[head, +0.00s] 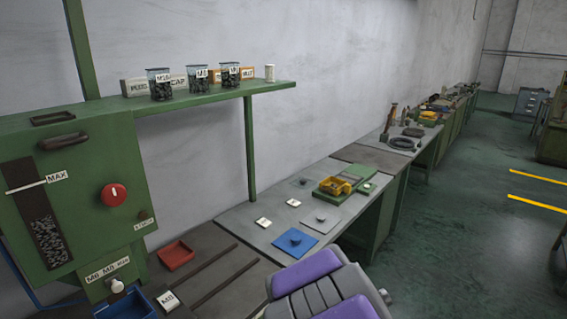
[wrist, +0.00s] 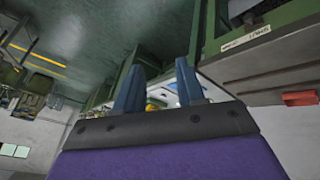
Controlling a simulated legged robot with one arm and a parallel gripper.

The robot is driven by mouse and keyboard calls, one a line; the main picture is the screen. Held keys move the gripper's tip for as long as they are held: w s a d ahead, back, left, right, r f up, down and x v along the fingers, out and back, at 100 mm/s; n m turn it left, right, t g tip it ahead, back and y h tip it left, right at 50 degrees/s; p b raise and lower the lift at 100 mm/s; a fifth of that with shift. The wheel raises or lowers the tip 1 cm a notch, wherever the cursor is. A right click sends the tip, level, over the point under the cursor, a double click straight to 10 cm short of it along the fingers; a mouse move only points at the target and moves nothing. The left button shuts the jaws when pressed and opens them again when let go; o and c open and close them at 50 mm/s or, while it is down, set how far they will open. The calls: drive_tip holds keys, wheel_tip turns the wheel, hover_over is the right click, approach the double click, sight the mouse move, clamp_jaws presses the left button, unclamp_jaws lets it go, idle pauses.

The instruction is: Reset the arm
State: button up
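My gripper (wrist: 159,86) shows in the wrist view as two blue fingers that stand apart with a clear gap between them. Nothing is held in the gap; distant bench items show through it. The wrist picture appears turned over, with the floor at the top. In the head view, purple and grey parts of my own body fill the bottom middle, and my fingers do not show there.
A green machine (head: 85,190) with a red knob (head: 113,195) stands at left. Its shelf (head: 215,97) carries jars and boxes. A red tray (head: 176,255) and blue bin (head: 125,306) sit below. Benches run along the wall; open floor (head: 450,220) lies right.

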drive_tip(key=s+r+m+g+y+b, duration=0.1)
drive_tip(key=s+r+g+b, duration=0.1)
drive_tip(key=s, duration=1.5)
drive_tip(key=s+d+r+m+g+y+b, duration=0.1)
drive_tip(key=s+r+g+b, duration=0.2)
drive_tip(key=s, duration=1.4)
drive_tip(key=shift+s+d+r+g+y, duration=0.3)
drive_tip(key=shift+r+g, duration=0.45)
drive_tip(key=shift+g, duration=0.45)
drive_tip(key=shift+a, duration=0.2)
